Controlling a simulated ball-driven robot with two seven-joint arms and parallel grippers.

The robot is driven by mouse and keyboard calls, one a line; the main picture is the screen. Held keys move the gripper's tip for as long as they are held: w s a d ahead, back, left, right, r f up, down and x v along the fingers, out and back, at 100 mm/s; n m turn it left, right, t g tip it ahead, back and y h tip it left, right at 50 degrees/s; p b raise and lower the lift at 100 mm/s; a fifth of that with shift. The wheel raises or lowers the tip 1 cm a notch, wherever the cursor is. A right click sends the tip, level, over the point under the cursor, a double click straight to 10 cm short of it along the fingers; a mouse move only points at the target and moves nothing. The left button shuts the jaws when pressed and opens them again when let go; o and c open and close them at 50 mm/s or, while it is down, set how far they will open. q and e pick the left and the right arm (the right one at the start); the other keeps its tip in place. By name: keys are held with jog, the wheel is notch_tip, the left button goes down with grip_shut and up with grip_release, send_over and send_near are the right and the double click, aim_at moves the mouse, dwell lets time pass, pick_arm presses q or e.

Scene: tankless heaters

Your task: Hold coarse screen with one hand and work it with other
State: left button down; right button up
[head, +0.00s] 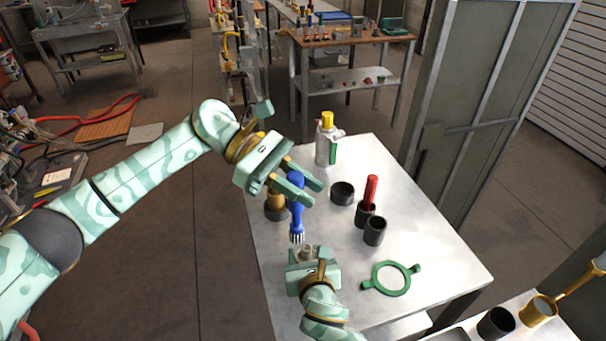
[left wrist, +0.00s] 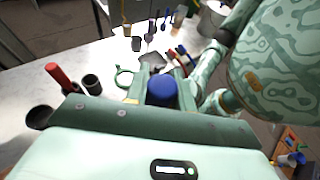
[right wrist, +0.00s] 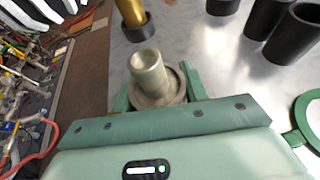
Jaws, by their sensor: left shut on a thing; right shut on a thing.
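My left gripper (head: 304,190) is shut on the blue handle of a brush (head: 296,212), which hangs upright with its pale bristles down. The handle's blue end shows between the fingers in the left wrist view (left wrist: 163,90). My right gripper (head: 308,256) is shut on a beige, flanged cylindrical piece, seemingly the coarse screen (right wrist: 148,72), held upright with its narrow end up. Its top also shows in the head view (head: 306,248). The bristles are just above the screen in the head view and apart from it in the right wrist view (right wrist: 55,8); contact is not clear.
The white table (head: 440,265) holds a dark dish (head: 342,193), a black cup (head: 375,231), a red-handled tool (head: 371,190) in another cup, a green ring (head: 390,279) and a yellow-capped bottle (head: 326,145). A brass piece (head: 274,200) stands beside the brush. A grey cabinet (head: 480,110) stands behind right.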

pick_arm(q)
notch_tip(320, 180, down, 3)
jog(key=shift+f, duration=0.35)
jog(key=shift+w+d, duration=0.65)
jog(key=shift+d, duration=1.4)
jog(key=a, duration=0.2)
jog(key=s+a, duration=0.1)
jog(key=a, duration=0.1)
jog(key=shift+s, duration=0.15)
jog(key=shift+r, duration=4)
